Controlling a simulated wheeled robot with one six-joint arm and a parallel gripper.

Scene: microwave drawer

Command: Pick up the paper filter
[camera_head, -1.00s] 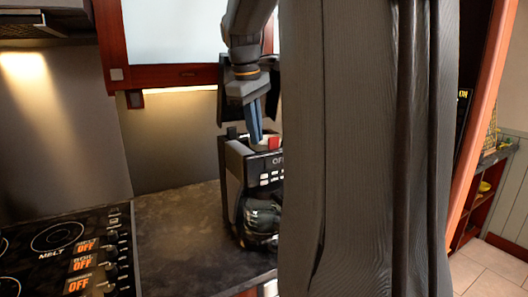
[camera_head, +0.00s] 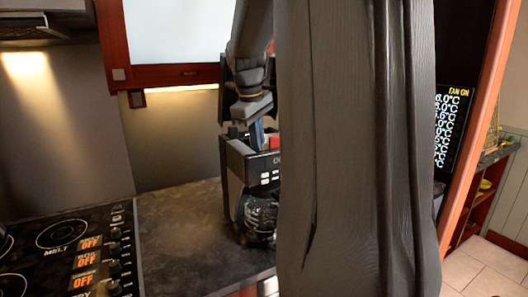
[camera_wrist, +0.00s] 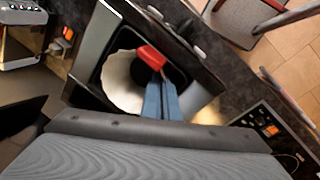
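The coffee maker (camera_head: 236,165) stands on the counter with its lid raised. In the wrist view its open top holds the white paper filter (camera_wrist: 119,82), with a pale rim on the left and a dark hollow beside it. My gripper (camera_head: 256,138) points down into the open top. In the wrist view its blue fingers (camera_wrist: 158,84) lie close together over the filter's hollow. A red part (camera_wrist: 150,57) shows at their tips. I cannot tell whether the fingers touch or grip the filter. The filter is hidden in the head view.
A dark glass jug (camera_head: 258,214) sits low in the coffee maker. A stove (camera_head: 70,250) lies to the left, with bare counter (camera_head: 180,235) between. A red-framed cabinet (camera_head: 175,75) hangs above. My own arm blocks much of the head view.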

